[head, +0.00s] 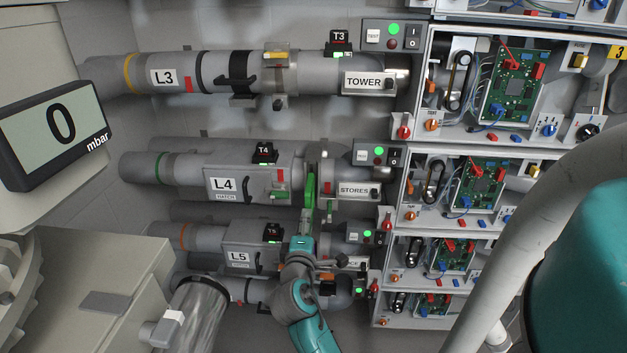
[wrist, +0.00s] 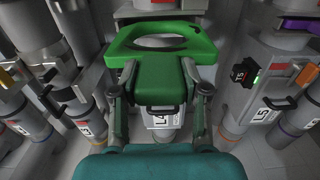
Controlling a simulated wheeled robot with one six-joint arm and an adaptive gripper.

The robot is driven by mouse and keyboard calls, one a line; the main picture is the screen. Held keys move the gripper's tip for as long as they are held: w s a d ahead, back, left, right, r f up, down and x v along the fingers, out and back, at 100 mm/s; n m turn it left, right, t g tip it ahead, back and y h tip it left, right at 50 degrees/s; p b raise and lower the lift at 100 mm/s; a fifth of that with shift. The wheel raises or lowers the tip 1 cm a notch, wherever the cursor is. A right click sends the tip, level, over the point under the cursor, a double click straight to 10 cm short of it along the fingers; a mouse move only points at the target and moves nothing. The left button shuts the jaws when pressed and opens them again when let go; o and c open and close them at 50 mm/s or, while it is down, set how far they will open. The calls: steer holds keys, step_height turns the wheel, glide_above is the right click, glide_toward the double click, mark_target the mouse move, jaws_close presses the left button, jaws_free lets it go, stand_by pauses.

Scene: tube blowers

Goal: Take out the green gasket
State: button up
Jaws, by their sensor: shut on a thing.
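The green gasket (head: 310,187) is a flat ring with a grip tab. In the head view it shows nearly edge-on at the joint of the L4 line, beside the STORES end. In the wrist view the green gasket (wrist: 205,47) lies ahead of my gripper, with its ring opening visible. My gripper (head: 306,225) reaches up from below and is shut on the gasket's tab. In the wrist view the fingers of my gripper (wrist: 160,78) stand either side of the tab. I cannot tell whether the ring is fully clear of the flanges.
The L4 pipe (head: 197,164) has a hatch and a black T4 box (head: 264,152). The L3 pipe (head: 221,74) runs above and the L5 pipe (head: 205,236) below. Open control cabinets (head: 412,190) stand close on the right. A mbar display (head: 55,125) is at left.

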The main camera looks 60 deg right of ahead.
steer(key=v, duration=0.6)
stand_by(0.6)
